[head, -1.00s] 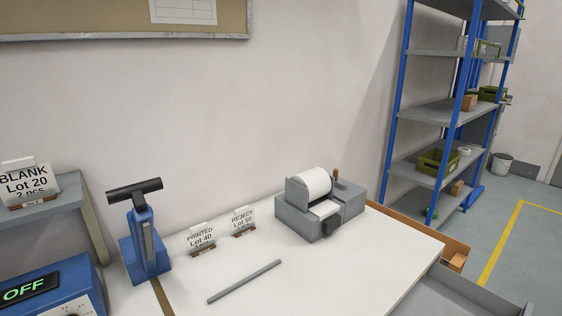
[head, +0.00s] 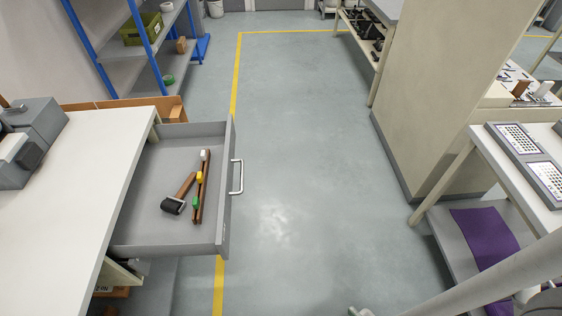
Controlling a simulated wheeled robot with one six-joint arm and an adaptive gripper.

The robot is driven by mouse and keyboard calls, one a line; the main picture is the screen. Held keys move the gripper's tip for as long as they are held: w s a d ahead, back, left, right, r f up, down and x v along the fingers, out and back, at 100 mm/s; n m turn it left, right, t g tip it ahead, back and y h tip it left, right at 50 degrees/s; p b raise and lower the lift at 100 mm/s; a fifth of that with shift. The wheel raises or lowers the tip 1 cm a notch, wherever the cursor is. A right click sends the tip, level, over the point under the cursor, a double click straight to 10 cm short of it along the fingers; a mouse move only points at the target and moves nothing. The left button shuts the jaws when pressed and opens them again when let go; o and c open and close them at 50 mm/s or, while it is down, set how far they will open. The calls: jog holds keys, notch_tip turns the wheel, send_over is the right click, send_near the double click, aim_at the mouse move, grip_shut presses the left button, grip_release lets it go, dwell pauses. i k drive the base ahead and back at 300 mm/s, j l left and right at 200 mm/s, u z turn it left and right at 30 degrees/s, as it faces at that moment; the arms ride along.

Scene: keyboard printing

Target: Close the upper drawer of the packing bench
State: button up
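The upper drawer (head: 150,235) of the packing bench (head: 95,190) stands pulled open to the right of the bench top in the head view. It is grey, with a pale bar handle (head: 238,176) on its front panel. Inside lie a roller with a dark head and wooden handle (head: 180,197) and a wooden strip with white, yellow and green pieces (head: 200,190). Part of my arm shows at the lower right, away from the drawer. My gripper cannot be made out in the view.
Open floor (head: 290,180) lies right of the drawer front, with a yellow line (head: 236,80) running past it. A beige cabinet (head: 440,100) and a table with keyboard-like trays (head: 525,160) stand at the right. A blue-post shelf (head: 90,45) stands at the back left.

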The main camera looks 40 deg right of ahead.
aim_at(142, 229)
jog(key=i+j+z, duration=0.25)
jog(key=i, duration=0.25)
jog(key=i+j+z, duration=0.2)
jog(key=i, duration=0.25)
